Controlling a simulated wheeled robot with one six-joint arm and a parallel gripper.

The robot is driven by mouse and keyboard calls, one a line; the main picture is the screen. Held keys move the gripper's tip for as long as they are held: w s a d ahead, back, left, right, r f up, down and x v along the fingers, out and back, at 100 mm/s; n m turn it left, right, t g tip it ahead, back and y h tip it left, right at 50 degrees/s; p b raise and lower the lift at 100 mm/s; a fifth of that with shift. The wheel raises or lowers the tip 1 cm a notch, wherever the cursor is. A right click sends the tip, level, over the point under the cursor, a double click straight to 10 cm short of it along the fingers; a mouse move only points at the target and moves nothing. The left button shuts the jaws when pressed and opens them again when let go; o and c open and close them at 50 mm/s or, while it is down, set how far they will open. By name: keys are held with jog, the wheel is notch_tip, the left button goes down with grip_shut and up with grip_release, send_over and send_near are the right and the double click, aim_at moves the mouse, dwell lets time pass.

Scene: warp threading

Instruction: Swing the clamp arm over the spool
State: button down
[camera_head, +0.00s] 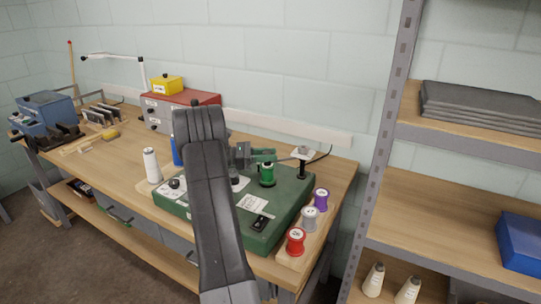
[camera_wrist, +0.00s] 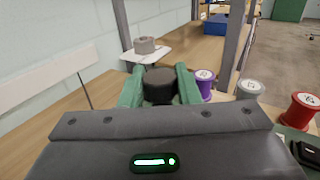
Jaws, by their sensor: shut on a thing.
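My gripper (camera_head: 265,156) reaches over the green machine base (camera_head: 282,216) on the bench. In the wrist view its two green fingers are shut on a round black knob (camera_wrist: 159,86). I take the knob to be the clamp arm's handle, but the arm itself is hidden. A green spool (camera_head: 267,175) stands upright on the base, just below my fingers in the head view; the wrist view does not show it.
Purple (camera_head: 321,199), grey (camera_head: 310,218) and red (camera_head: 295,240) spools stand on a wooden strip at the base's right. A white thread cone (camera_head: 152,165) and blue item (camera_head: 176,151) are on the left. A thin dark wire curves beside the post. A shelf rack (camera_head: 450,208) stands at right.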

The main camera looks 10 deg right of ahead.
jog(key=shift+r, duration=0.1)
jog(key=c, duration=1.1)
grip_release()
jog(key=shift+w, duration=0.1)
jog(key=w+a+b, duration=0.1)
jog(key=a+b, duration=0.1)
jog(key=a, duration=1.1)
jog(key=shift+a, duration=0.35)
jog(key=d, duration=0.4)
jog(key=d+p, duration=0.1)
jog(key=d, duration=0.4)
jog(key=s+d+p, duration=0.1)
jog(key=d, duration=0.3)
jog(key=shift+d, duration=0.4)
jog(key=shift+s, duration=0.1)
